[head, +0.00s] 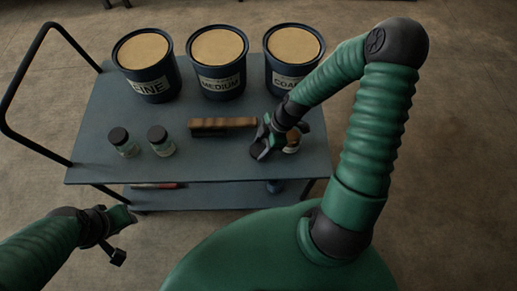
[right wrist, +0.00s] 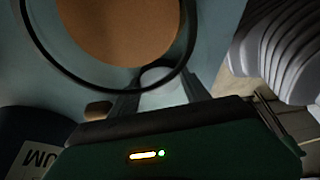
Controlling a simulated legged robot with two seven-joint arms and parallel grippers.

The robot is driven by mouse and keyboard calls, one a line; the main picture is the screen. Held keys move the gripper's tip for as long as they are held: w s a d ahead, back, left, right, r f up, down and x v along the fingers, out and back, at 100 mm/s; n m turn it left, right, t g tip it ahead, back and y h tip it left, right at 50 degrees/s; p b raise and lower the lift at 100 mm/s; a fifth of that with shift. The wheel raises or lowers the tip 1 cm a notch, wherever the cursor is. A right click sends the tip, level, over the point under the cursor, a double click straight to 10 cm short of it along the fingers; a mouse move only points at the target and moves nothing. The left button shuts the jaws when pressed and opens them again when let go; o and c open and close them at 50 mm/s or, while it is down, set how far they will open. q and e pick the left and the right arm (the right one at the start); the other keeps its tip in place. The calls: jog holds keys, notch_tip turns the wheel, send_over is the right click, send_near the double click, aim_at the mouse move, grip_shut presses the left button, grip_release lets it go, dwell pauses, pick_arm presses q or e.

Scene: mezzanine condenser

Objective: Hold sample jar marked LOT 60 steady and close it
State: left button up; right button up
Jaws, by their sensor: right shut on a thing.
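My right gripper (head: 278,145) is shut at the right front of the cart's top. It holds a small round open vessel with tan contents (head: 292,141), likely a jar, partly hidden by the gripper. In the right wrist view its dark ring-shaped rim and tan inside (right wrist: 122,30) show close beyond the fingers. No lid shows on it. Two small jars with dark lids, a left one (head: 123,148) and a right one (head: 161,147), stand upright on the cart. No lot marking is readable. My left gripper (head: 124,215) is off the cart's front left; its jaws are unclear.
Three dark tubs of tan material, FINE (head: 150,87), MEDIUM (head: 220,84) and COARSE (head: 284,82), line the back of the cart top (head: 100,163). A brown brush-like tool (head: 222,124) lies mid-cart. A reddish tool (head: 155,186) is on the lower shelf. A handle rail (head: 20,40) rises left.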

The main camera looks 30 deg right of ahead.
jog(key=c, duration=0.4)
